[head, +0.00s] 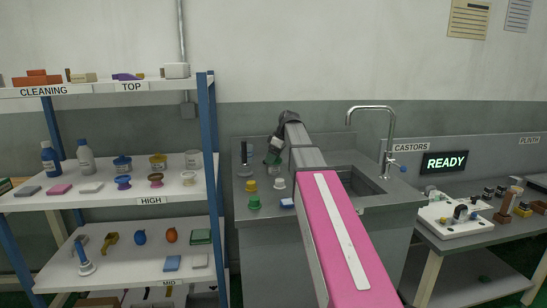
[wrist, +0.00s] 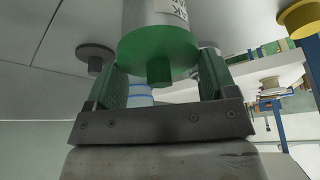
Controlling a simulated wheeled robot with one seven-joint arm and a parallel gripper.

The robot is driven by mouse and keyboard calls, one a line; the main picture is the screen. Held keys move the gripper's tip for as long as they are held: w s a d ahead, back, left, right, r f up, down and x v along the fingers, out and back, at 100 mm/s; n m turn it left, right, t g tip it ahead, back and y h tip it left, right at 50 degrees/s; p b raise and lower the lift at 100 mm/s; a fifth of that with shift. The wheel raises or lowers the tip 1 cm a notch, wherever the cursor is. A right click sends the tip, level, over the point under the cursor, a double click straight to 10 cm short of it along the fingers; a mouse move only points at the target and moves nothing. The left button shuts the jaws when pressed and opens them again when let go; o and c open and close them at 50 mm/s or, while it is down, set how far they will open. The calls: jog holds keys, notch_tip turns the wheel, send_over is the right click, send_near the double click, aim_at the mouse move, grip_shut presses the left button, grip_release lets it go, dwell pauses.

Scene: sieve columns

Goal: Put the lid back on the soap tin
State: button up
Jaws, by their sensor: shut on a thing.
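My gripper (head: 273,153) is at the far left part of the sink counter, at the end of my outstretched arm. In the wrist view my gripper (wrist: 160,82) has its two fingers at opposite sides of a green round lid (wrist: 160,47) with a short knob pointing back between them. The lid lies against the end of a pale cylinder (wrist: 150,14) with dark lettering, only partly in view. I cannot tell whether lid and cylinder are joined or just lined up, or whether the cylinder is the soap tin. In the head view the green part (head: 272,158) is small.
The sink basin (head: 362,187) and tap (head: 390,135) are to the right. A loaded shelf (head: 150,200) stands left.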

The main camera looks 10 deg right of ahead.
jog(key=o, duration=0.8)
jog(key=shift+r, duration=0.1)
jog(key=shift+r, duration=3.4)
grip_shut()
jog(key=shift+f, duration=2.4)
